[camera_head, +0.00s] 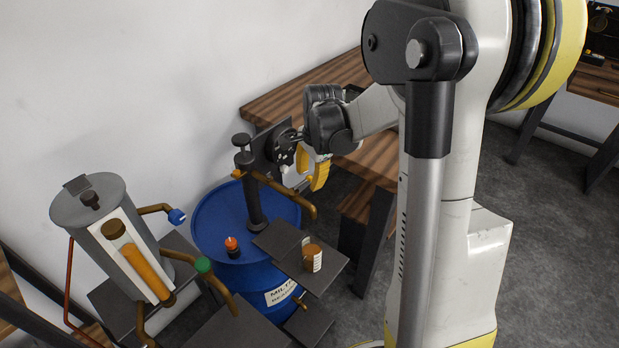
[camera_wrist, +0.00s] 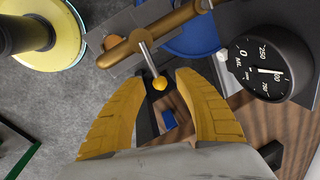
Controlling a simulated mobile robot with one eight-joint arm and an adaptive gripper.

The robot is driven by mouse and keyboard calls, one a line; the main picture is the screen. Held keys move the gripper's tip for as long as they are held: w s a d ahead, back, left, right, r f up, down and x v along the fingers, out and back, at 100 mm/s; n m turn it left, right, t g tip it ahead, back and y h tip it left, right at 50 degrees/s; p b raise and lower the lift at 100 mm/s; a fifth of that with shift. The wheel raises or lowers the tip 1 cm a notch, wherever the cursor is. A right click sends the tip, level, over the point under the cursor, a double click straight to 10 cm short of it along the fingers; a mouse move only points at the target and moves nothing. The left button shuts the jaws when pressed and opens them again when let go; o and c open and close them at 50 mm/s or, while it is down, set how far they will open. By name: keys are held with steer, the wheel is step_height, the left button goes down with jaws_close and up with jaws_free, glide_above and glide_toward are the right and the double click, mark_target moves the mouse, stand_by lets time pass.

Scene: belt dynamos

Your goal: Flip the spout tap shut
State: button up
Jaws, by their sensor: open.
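The spout is a brass pipe (camera_wrist: 150,38) crossing the top of the wrist view; in the head view it is a copper-coloured pipe (camera_head: 290,198) above the blue drum. The tap lever (camera_wrist: 147,54) is a thin steel rod angled off the pipe, ending in a yellow ball knob (camera_wrist: 160,83). My gripper (camera_wrist: 158,76) has its yellow fingers apart on both sides of the knob, with gaps visible; depth is hard to judge. In the head view my gripper (camera_head: 312,172) is beside the spout, partly hidden by its own wrist. The lever is not distinguishable there.
A round black gauge (camera_wrist: 266,67) is close to the right finger. The blue drum (camera_head: 215,225) carries a dark post. A brown jar (camera_head: 313,257) stands on a dark shelf (camera_head: 283,246) below the spout. A grey cylinder tank (camera_head: 88,205) stands left; a wooden table (camera_head: 285,103) is behind.

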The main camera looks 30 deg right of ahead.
jaws_close()
steer(key=shift+w+a+n, duration=0.1)
steer(key=shift+w+n, duration=0.25)
steer(key=shift+n, duration=0.35)
jaws_free()
